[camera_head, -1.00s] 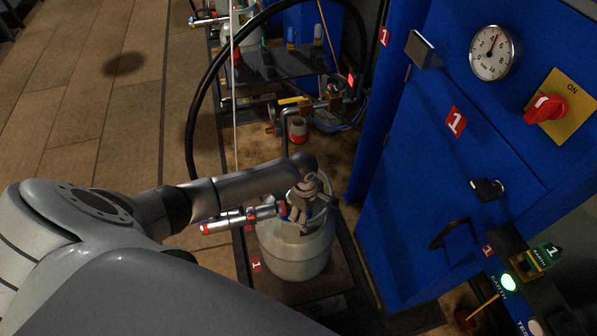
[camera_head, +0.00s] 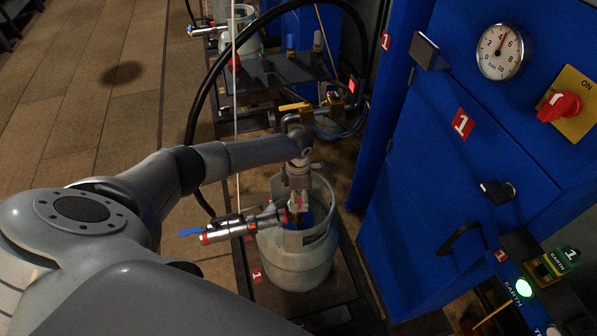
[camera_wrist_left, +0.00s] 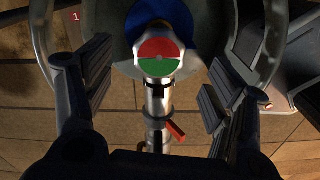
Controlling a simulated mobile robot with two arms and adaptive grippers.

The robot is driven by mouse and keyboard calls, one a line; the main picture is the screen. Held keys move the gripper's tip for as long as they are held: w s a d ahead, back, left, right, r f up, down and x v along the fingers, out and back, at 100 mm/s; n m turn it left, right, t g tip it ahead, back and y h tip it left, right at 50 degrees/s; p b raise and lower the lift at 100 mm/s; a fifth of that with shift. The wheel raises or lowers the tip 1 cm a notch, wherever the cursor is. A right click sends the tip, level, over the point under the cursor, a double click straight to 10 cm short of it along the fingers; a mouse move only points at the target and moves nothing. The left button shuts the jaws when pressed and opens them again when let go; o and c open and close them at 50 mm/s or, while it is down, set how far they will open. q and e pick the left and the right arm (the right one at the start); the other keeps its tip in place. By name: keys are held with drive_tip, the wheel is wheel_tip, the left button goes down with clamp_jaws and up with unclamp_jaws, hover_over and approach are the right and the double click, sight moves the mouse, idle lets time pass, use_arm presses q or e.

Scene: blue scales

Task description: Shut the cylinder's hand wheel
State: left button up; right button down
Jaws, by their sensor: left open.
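The grey gas cylinder (camera_head: 290,274) stands upright on a dark platform at the lower middle of the head view. My left gripper (camera_head: 298,211) points down inside its collar, over the valve. In the left wrist view, the hand wheel (camera_wrist_left: 159,58) shows a round red-and-green face between my left gripper's fingers (camera_wrist_left: 158,88). The fingers are spread, with gaps to the wheel on both sides. In the head view the wheel is mostly hidden by the gripper. My right gripper is not in view.
A metal filling coupling (camera_head: 243,226) with a blue lever joins the valve from the left. The cylinder's collar (camera_wrist_left: 273,40) surrounds the gripper closely. A blue cabinet (camera_head: 440,190) stands to the right. A black hose (camera_head: 208,95) arches behind. Open floor lies at the left.

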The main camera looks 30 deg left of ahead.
use_arm(q)
wheel_tip(320, 180, down, 4)
drive_tip(key=shift+f+b, duration=0.1)
drive_tip(key=shift+b, duration=0.35)
drive_tip(key=shift+c, duration=0.4)
